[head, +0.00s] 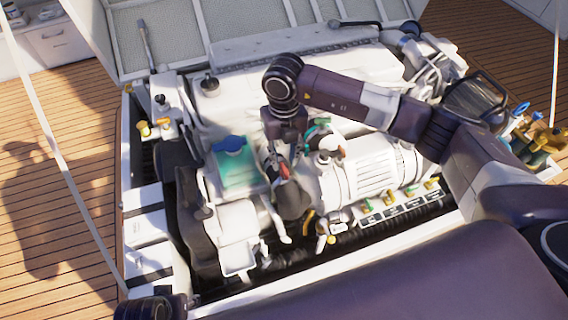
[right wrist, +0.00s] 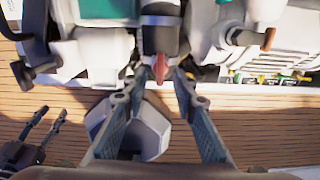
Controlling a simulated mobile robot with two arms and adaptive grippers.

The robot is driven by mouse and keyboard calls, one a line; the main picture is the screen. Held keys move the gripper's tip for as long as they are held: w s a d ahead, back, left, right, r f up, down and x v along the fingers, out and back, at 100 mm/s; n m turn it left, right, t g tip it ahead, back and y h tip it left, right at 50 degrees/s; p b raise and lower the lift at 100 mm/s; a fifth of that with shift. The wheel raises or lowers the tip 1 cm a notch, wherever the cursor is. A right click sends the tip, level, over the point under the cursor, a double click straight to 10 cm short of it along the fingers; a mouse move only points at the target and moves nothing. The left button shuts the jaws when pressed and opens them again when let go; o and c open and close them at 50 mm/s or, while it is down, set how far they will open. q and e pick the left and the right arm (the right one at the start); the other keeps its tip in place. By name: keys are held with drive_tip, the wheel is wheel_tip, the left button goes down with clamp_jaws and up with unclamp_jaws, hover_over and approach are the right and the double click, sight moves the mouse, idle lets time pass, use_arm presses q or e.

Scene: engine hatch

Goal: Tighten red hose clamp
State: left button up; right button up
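The red clamp handle (head: 286,171) is a small red piece on a dark hose (head: 292,198) in the middle of the engine. In the right wrist view the red handle (right wrist: 160,68) hangs below a dark cylindrical hose end. My right gripper (head: 281,158) points down at the handle from above. In the right wrist view its two fingers (right wrist: 160,82) are apart, one on each side of the handle; I see no clear contact. My left gripper (right wrist: 44,122) shows at the left of the right wrist view, its two fingers apart and empty.
The engine block (head: 300,85) fills the hatch around the clamp. A teal tank with a blue cap (head: 230,145) stands left of the hose, and a white ribbed cylinder (head: 370,172) is to the right. Labelled valves (head: 392,210) line the front. Wooden deck (head: 60,190) lies left.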

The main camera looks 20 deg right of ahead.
sight(284, 168)
wheel_tip(284, 168, up, 8)
drive_tip(key=shift+r, duration=0.2)
idle(0.4)
